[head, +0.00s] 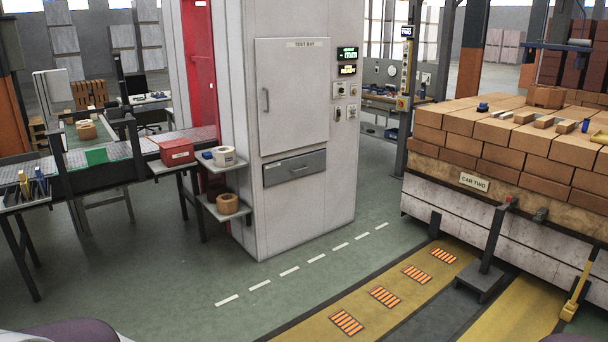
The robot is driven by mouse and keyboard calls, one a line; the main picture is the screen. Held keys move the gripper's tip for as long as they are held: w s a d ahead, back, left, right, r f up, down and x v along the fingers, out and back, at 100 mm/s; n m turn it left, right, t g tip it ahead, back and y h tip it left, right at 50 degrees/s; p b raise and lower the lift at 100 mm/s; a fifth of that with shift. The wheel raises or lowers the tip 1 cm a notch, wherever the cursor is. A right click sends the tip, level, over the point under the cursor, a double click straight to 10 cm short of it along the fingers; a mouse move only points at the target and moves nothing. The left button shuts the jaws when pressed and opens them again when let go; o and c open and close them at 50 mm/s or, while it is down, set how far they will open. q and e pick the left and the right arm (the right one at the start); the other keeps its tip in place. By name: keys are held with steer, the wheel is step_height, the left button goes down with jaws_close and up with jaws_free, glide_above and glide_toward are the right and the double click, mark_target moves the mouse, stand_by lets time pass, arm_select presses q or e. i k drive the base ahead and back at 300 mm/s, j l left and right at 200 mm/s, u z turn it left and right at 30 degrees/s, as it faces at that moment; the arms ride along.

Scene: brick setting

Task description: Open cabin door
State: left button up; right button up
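A tall pale cabinet (342,205) stands in the middle of the head view. Its upper door (300,100) is labelled "TEST BAY" and looks shut, flush with the front. A dark vertical handle (265,100) is on the door's left side. Below it is a grey drawer (294,168) with a small handle, also shut. To the door's right are lit displays and several switch boxes (340,89). Neither of my grippers is in view.
A brick-loaded car (462,148) marked "CAR TWO" fills the right, with a dark floor post (491,250) before it. A conveyor table (110,160) and side shelves (226,210) stand left of the cabinet. The green floor (190,270) before the cabinet is clear.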

mark_target(293, 75)
steer(key=i+j+u, duration=0.15)
steer(key=i+u, duration=0.2)
steer(key=i, duration=0.35)
steer(key=i+u, duration=0.3)
steer(key=i, duration=0.4)
steer(key=i+l+u, duration=0.35)
steer(key=i, duration=0.35)
